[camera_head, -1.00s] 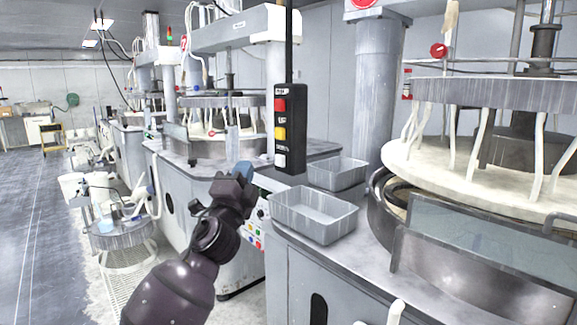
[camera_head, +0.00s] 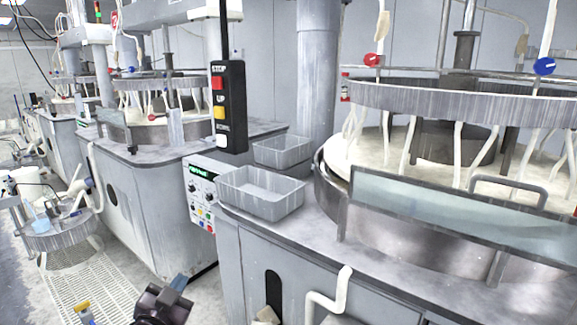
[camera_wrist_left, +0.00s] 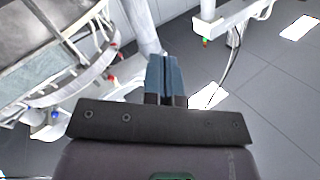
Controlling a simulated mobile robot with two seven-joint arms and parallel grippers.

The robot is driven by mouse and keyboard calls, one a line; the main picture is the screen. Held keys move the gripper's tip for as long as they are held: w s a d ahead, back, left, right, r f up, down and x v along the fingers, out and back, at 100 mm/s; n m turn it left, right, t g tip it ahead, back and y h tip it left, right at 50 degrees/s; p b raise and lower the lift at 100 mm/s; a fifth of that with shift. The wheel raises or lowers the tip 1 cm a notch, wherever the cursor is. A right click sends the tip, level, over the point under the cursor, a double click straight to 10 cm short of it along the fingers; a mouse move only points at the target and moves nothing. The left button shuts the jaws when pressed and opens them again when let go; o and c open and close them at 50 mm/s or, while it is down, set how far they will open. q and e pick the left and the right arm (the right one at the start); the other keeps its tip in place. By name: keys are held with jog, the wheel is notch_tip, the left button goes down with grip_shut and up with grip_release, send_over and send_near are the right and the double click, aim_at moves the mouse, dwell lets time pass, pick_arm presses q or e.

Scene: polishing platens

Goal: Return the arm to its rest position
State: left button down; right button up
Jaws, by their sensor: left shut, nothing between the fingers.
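My left gripper (camera_head: 178,286) is at the bottom edge of the head view, low in front of the machines, and only its end shows. In the left wrist view its two blue fingers (camera_wrist_left: 164,78) are together with nothing between them. It is apart from every object. The rest of my left arm is out of the head view. My right gripper is not in view.
Two grey trays, a front one (camera_head: 262,204) and a rear one (camera_head: 284,153), stand on the machine's top beside a large polishing platen (camera_head: 420,165). A hanging button box (camera_head: 228,108) is above. A round side table (camera_head: 58,238) stands at left. A grated floor (camera_head: 95,290) lies below.

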pick_arm(q)
jog(key=s+a+f+n+g+y, duration=0.1)
jog(key=s+a+f+n+g, duration=0.1)
jog(key=s+f, duration=1)
jog(key=s+a+f+n+g+y, duration=0.1)
jog(key=s+a+f+n+g, duration=0.1)
jog(key=s+f, duration=1)
jog(key=s+n+g, duration=0.1)
jog(key=s+g, duration=0.1)
jog(key=shift+s+a+g, duration=0.2)
jog(key=shift+s+g, duration=0.1)
jog(key=shift+s, duration=0.05)
